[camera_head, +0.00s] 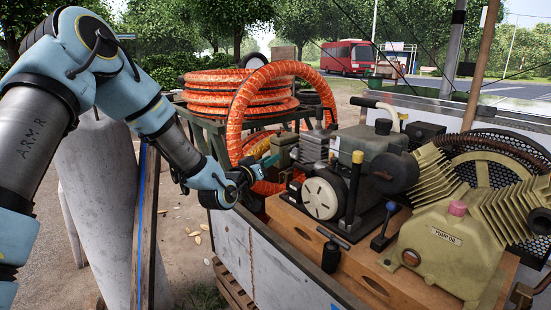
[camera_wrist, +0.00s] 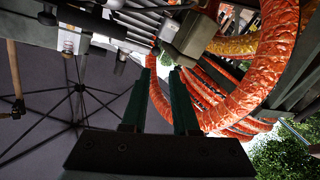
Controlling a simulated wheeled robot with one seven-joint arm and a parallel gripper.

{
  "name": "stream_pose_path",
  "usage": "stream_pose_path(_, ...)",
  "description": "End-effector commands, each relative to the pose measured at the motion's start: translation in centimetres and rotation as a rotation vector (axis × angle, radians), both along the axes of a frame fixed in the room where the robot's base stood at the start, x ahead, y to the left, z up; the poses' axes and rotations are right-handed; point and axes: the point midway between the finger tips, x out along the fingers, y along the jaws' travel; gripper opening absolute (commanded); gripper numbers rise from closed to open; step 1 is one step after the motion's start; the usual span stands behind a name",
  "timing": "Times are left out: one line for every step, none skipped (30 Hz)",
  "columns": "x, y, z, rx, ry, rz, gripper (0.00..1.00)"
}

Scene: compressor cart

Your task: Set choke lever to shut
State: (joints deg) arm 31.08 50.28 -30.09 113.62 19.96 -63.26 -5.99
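My gripper (camera_head: 266,163) reaches in from the left, beside the engine (camera_head: 322,185). In the wrist view its two dark green fingers (camera_wrist: 162,72) are apart with nothing between them. Just past the fingertips is a small dark lever-like part with a red tip (camera_wrist: 155,48), which may be the choke lever; I cannot tell its setting. It is beside a grey-brown box (camera_wrist: 188,36) on the engine, which also shows in the head view (camera_head: 284,150). I cannot tell whether the fingers touch the lever. In the head view the lever is not clearly visible.
An orange hose (camera_head: 236,125) loops close behind my gripper, with more coils (camera_head: 225,92) on a rack. The cart's grey side wall (camera_head: 262,262) is below my wrist.

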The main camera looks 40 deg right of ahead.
Motion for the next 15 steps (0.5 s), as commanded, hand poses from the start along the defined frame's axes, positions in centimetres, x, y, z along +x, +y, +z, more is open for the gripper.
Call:
stream_pose_path(0.5,0.6,-0.1,-0.031,0.094,0.019,0.21)
stream_pose_path(0.6,0.9,0.0,-0.055,0.166,0.03,0.18)
stream_pose_path(1.0,1.4,0.1,-0.09,0.267,0.046,0.13)
stream_pose_path(1.1,1.7,0.2,-0.117,0.342,0.057,0.1)
stream_pose_path(1.3,2.1,0.3,-0.145,0.418,0.069,0.07)
stream_pose_path(1.5,2.5,0.5,-0.182,0.513,0.083,0.02)
stream_pose_path(1.6,2.8,0.7,-0.208,0.581,0.093,0.0)
stream_pose_path(1.7,3.1,0.8,-0.232,0.645,0.101,0.0)
stream_pose_path(1.8,3.5,0.9,-0.263,0.722,0.111,0.0)
stream_pose_path(1.8,3.7,1.0,-0.283,0.772,0.119,0.0)
stream_pose_path(1.9,3.9,1.1,-0.302,0.817,0.124,0.0)
stream_pose_path(1.9,4.1,1.2,-0.323,0.865,0.129,0.0)
stream_pose_path(1.9,4.2,1.3,-0.335,0.895,0.133,0.0)
stream_pose_path(2.0,4.3,1.3,-0.345,0.919,0.137,0.0)
stream_pose_path(2.0,4.4,1.4,-0.355,0.942,0.139,0.0)
